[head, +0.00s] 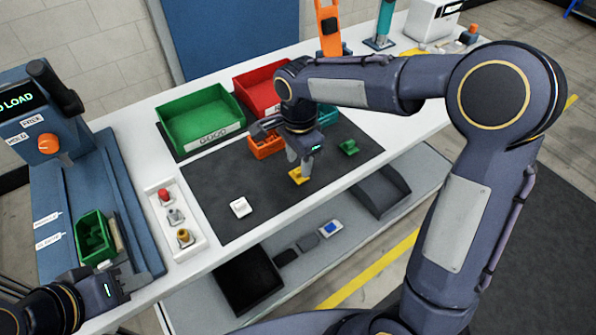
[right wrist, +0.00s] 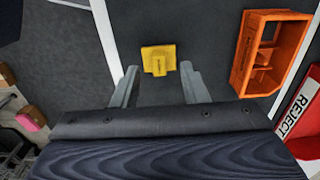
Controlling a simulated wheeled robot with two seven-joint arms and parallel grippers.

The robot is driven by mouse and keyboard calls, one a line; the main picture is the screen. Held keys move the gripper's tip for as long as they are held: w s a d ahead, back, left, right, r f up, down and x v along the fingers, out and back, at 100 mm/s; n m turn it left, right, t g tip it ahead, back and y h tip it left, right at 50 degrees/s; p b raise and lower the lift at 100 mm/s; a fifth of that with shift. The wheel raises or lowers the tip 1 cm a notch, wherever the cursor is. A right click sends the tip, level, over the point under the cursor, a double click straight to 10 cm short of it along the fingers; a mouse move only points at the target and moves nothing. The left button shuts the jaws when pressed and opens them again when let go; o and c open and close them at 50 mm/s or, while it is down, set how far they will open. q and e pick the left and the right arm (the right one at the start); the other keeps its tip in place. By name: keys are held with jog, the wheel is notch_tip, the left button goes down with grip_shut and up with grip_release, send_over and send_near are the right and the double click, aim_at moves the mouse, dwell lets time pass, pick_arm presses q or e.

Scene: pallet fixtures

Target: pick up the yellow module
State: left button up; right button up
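The yellow module (head: 296,177) lies on the dark mat (head: 220,185), near its front edge. In the right wrist view the yellow module (right wrist: 158,62) sits between and slightly beyond my fingertips. My right gripper (head: 304,168) is just above it, pointing down. Its two fingers (right wrist: 159,80) are spread, one on each side of the module, with gaps showing, so it is open and empty. My left gripper (head: 113,268) is at the lower left by a green block-like part (head: 94,238) on the blue machine; its fingers are too unclear to judge.
An orange crate (head: 267,145) stands close behind my right gripper. Green (head: 215,140) and red (head: 258,92) bins are at the back. A white module (head: 240,207) and a small green part (head: 348,147) lie on the mat. A white tray (head: 160,190) holds coloured parts.

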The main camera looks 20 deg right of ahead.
notch_tip(320, 180, down, 2)
jog(key=shift+f, duration=0.1)
grip_shut()
dwell(0.5)
